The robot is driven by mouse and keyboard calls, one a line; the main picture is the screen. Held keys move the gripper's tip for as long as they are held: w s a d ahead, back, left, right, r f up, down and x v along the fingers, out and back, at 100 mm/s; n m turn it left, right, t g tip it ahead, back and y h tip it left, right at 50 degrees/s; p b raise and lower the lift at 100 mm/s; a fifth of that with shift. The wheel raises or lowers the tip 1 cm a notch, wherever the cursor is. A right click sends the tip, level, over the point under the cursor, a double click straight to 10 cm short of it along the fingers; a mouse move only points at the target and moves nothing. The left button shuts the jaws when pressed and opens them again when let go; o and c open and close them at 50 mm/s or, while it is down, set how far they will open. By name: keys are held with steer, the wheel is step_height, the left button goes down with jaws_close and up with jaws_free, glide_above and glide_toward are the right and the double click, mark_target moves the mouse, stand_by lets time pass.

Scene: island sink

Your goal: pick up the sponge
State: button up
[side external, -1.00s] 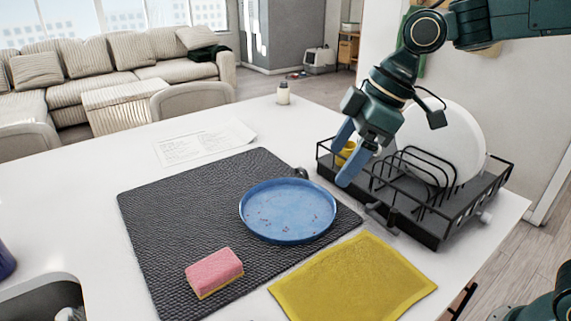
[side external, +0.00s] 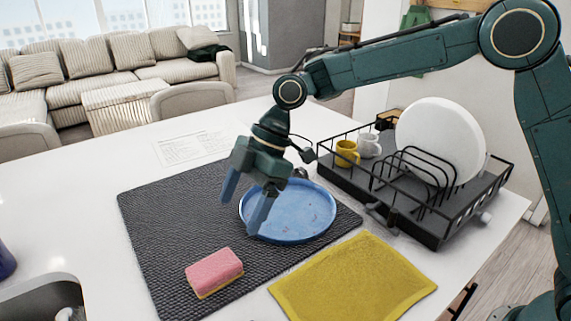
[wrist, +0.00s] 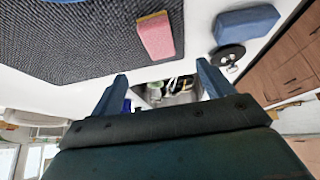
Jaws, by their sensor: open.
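The sponge (side external: 214,272) is a pink block with a yellow underside. It lies on the dark textured mat (side external: 160,222), near the mat's front edge. In the wrist view the sponge (wrist: 156,36) shows above and between the fingers, some way off. My gripper (side external: 243,216) is open and empty. In the side view it hangs above the mat, up and to the right of the sponge, with one finger overlapping the blue plate. In the wrist view both fingers of my gripper (wrist: 161,80) are spread apart.
A blue plate (side external: 300,210) rests on the mat. A yellow cloth (side external: 352,280) lies to its front right. A black dish rack (side external: 425,232) with a white plate (side external: 440,140) and mugs stands at the right. A sink (side external: 40,302) is at the lower left.

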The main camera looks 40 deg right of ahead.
steer(key=shift+f, duration=0.1)
glide_toward(214, 265)
steer(key=x, duration=0.3)
steer(key=shift+s+f, duration=0.15)
steer(key=shift+f, duration=0.15)
steer(key=shift+x, duration=3.35)
steer(key=shift+a+r, duration=0.1)
steer(key=shift+a, duration=0.05)
steer(key=c, duration=1.1)
